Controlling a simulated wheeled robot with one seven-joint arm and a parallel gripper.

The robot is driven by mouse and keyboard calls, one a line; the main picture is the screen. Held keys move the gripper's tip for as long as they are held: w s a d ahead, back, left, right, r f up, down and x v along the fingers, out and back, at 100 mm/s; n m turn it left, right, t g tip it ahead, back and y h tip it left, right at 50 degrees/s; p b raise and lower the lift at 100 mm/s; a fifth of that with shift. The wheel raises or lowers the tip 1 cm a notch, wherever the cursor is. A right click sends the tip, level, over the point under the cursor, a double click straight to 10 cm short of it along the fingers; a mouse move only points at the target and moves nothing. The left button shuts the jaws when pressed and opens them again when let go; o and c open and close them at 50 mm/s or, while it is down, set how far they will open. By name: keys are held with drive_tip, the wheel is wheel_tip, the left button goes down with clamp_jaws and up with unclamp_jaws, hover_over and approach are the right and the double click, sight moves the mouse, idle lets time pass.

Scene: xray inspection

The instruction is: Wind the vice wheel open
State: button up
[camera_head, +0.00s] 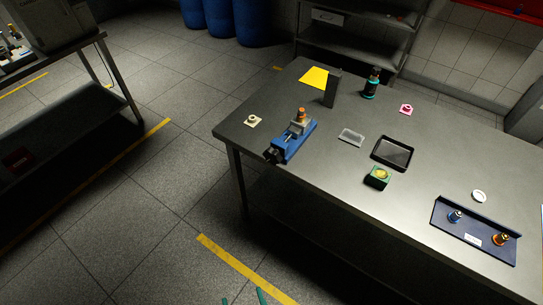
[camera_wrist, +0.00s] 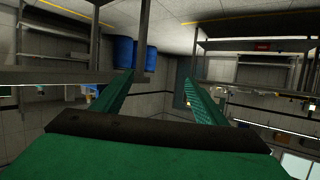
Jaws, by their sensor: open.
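A blue vice (camera_head: 294,142) stands near the left end of the steel table. Its dark wheel (camera_head: 271,156) is at the vice's near-left end, close to the table's front edge. An orange-topped part (camera_head: 301,114) stands upright at the grey jaws of the vice; I cannot tell how tightly it is held. My gripper (camera_head: 243,297) shows only as green fingertips at the bottom edge, low and well apart from the vice. In the wrist view, the two green fingers of my gripper (camera_wrist: 159,79) are spread with nothing between them. The vice is not clearly visible there.
The floor (camera_head: 150,220) left of the table is clear.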

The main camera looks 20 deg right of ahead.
drive_tip(key=w+f+m+g+h, duration=0.1)
drive_tip(key=w+f+h, duration=0.1)
drive_tip(key=w+f, duration=0.45)
drive_tip(key=m+g+h, duration=0.2)
drive_tip(key=m+h, duration=1)
drive_tip(key=m, duration=0.1)
approach(271, 158)
drive_tip(key=x, duration=0.8)
drive_tip(key=shift+s, duration=0.1)
drive_tip(key=shift+w+d, duration=0.4)
drive_tip(key=shift+c, duration=0.6)
drive_tip(key=c, duration=0.9)
